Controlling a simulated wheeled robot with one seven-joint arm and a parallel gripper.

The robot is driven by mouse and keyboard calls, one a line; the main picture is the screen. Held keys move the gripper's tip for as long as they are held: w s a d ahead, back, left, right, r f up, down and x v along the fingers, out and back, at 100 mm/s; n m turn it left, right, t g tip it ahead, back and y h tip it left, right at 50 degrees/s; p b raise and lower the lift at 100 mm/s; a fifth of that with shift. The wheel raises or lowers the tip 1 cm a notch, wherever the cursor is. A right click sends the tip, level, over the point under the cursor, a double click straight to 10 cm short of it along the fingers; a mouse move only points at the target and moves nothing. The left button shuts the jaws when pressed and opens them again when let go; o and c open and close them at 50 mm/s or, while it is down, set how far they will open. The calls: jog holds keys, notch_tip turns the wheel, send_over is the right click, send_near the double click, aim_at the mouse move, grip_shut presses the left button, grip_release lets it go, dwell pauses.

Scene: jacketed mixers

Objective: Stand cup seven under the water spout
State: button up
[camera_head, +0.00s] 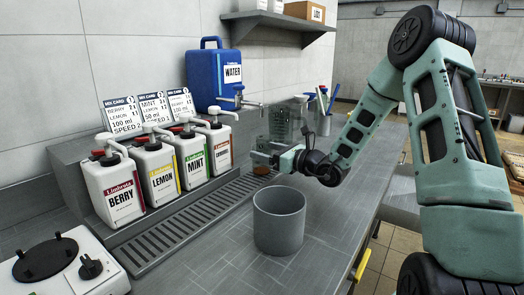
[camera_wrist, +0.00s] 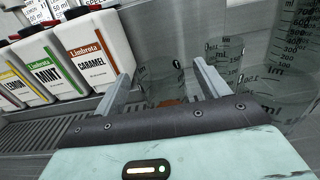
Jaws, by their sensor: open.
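The blue water container (camera_head: 222,75) stands on the raised back ledge, and its spout (camera_head: 240,98) points right over the counter. My gripper (camera_head: 262,155) is low over the right end of the drip grate. In the wrist view my gripper (camera_wrist: 163,82) is open, with a clear cup (camera_wrist: 155,90) between or just beyond its fingers. Something brown shows at that cup's bottom. More clear graduated vessels stand to the right, including a small one (camera_wrist: 224,55) and a large one (camera_wrist: 285,70). I cannot read which cup is seven.
Berry (camera_head: 118,190), lemon (camera_head: 158,172), mint (camera_head: 190,157) and caramel (camera_head: 219,145) pump bottles line the grate's (camera_head: 165,235) back side. A grey open bin (camera_head: 279,222) stands in front of my gripper. A white hotplate-like device (camera_head: 70,265) is at front left.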

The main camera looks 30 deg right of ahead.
jog(key=v, duration=0.9)
jog(key=shift+s+d+r, duration=0.1)
jog(key=shift+s, duration=0.25)
